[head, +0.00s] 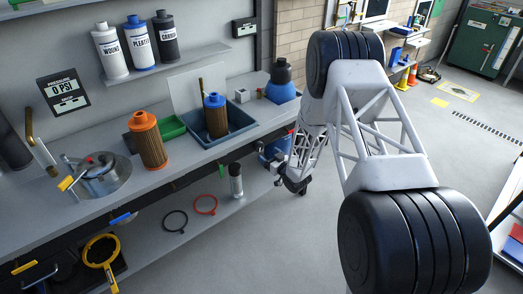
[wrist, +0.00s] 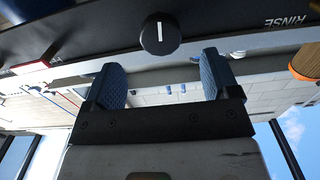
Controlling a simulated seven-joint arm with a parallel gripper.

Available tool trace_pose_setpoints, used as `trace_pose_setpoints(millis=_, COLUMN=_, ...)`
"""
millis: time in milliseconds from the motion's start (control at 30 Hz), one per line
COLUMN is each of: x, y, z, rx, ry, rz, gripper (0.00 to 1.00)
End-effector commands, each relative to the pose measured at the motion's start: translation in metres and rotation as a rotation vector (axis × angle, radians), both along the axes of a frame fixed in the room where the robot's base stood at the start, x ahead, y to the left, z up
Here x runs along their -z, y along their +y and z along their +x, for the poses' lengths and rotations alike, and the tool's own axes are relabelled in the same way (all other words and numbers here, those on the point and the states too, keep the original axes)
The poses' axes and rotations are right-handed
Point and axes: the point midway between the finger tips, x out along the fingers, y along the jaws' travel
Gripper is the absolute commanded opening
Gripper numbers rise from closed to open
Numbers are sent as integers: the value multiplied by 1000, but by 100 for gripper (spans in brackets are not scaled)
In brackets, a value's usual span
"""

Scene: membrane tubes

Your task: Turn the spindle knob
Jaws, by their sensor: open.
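A round black knob (wrist: 159,34) with a white line sits on a dark panel (wrist: 90,32) in the wrist view. I take it for the spindle knob; its own label does not show. My gripper (wrist: 162,75) is open and empty, with a blue pad on each finger. The knob lies just past the fingertips, centred between them, and appears apart from both. In the head view my gripper (head: 294,184) is at the bench's front edge, to the right of the blue tray. The knob cannot be made out there.
The bench (head: 190,163) holds an orange filter (head: 149,142), a blue tray (head: 239,133) with a blue-capped filter (head: 215,118), and a metal pot (head: 103,178). A dark blue jug (head: 281,85) stands at the back. "RINSE" (wrist: 287,21) is printed on the panel. The floor (head: 260,240) beside the bench is clear.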

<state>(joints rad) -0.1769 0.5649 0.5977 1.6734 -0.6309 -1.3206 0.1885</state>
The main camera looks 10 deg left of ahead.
Motion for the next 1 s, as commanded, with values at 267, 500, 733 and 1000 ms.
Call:
trace_pose_setpoints(millis=267, x=0, y=0, z=1, rx=0, ry=-8, rz=-7, gripper=81)
trace_pose_setpoints(millis=500, x=0, y=4, z=5, rx=0, ry=-8, rz=-8, gripper=81)
trace_pose_setpoints(millis=733, x=-1, y=20, z=19, rx=-1, ry=-8, rz=-6, gripper=81)
trace_pose_setpoints(millis=1000, x=0, y=42, z=42, rx=-1, ry=-8, rz=-6, gripper=81)
